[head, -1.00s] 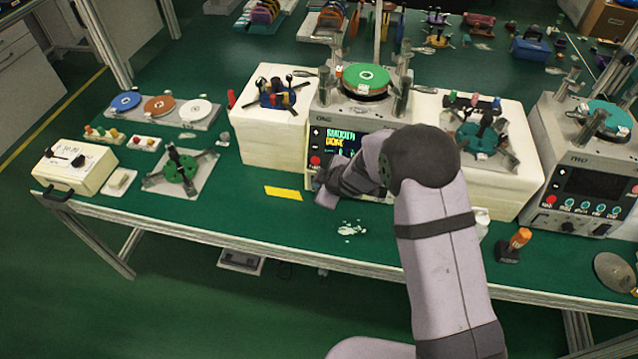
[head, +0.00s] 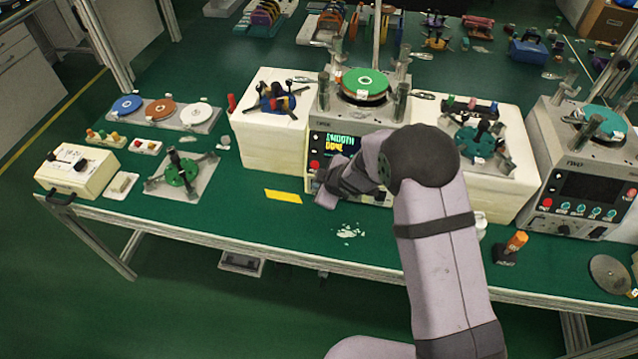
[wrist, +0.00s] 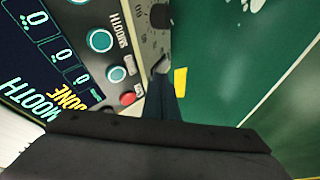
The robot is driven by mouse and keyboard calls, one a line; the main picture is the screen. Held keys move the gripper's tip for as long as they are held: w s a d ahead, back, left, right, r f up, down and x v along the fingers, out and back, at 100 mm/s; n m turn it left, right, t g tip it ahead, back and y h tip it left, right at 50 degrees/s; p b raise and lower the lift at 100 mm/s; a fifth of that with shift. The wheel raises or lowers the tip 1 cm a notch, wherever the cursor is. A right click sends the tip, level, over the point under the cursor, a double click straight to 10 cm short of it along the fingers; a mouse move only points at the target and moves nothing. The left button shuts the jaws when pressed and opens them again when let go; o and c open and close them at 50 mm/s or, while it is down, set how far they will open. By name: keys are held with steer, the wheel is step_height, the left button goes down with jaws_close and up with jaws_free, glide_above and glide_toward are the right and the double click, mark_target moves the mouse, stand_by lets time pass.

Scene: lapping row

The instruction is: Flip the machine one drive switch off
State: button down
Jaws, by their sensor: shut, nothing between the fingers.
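Machine one (head: 325,119) stands mid-bench, marked ONE, with a lit screen (head: 342,141) reading SMOOTH DONE. My gripper (head: 322,195) is at the lower left of its front panel, partly hidden by my own arm. In the wrist view my gripper (wrist: 162,84) is shut and empty, its tips close to a small silver lever (wrist: 161,64) that looks like the drive switch. I cannot tell whether they touch, or which way the lever is set. A red button (wrist: 127,98), teal buttons (wrist: 100,40) and a black dial (wrist: 159,16) are beside it.
A yellow strip (head: 283,196) and a white spill (head: 348,231) lie on the green bench in front. A cream box with knobs (head: 78,170) and a clamp plate (head: 181,177) are at left. Another machine (head: 585,185) and an orange-topped tool (head: 510,248) are at right.

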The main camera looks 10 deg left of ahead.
steer(key=shift+s, duration=0.1)
steer(key=s+v, duration=0.1)
steer(key=v, duration=1.1)
steer(key=shift+a+p, duration=0.4)
steer(key=shift+w, duration=0.1)
